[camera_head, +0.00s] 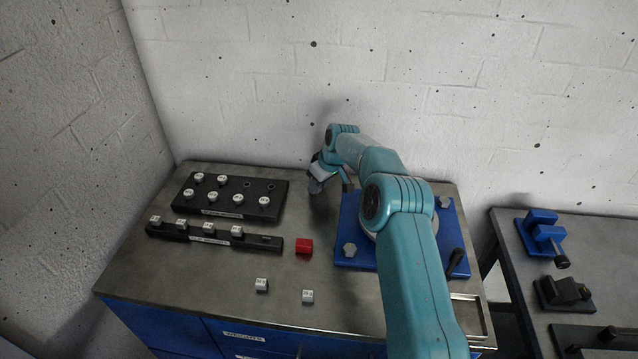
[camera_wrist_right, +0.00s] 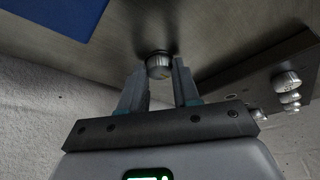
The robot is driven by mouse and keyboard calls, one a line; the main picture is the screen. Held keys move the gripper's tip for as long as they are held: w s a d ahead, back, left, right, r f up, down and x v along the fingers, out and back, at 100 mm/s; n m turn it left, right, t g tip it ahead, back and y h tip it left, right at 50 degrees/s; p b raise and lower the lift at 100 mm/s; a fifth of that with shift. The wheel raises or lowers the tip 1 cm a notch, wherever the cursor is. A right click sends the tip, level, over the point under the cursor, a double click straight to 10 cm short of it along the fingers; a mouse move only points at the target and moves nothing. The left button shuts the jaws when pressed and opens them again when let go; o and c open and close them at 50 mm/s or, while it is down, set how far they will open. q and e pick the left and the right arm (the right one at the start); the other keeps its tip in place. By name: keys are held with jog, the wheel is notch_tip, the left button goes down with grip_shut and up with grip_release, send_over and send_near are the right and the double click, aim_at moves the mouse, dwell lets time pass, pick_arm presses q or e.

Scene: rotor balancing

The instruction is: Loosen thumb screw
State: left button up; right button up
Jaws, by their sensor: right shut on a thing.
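My right gripper (camera_head: 318,185) is at the back of the bench, between the black rack and the blue plate (camera_head: 351,222). In the right wrist view its two fingers (camera_wrist_right: 160,82) are shut on a small round silver thumb screw (camera_wrist_right: 158,66), which is at or just above the metal bench top. I cannot tell if it touches the bench. In the head view the gripper hides this screw. Silver knobs sit on the blue plate at its front left (camera_head: 349,250) and back right (camera_head: 443,202). My arm hides much of the plate. My left gripper is not in view.
The black rack (camera_head: 275,187) holds several white-topped screws and has empty holes. A black rail (camera_head: 266,242) holds several small blocks. A red block (camera_head: 304,246) and two loose grey blocks (camera_head: 262,284) (camera_head: 308,296) lie in front. A second bench (camera_head: 590,235) stands right.

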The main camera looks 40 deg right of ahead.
jog(key=o, duration=1.1)
jog(key=shift+c, duration=0.2)
jog(key=b+v, duration=0.2)
jog(key=v, duration=1.4)
jog(key=shift+s+r, duration=0.2)
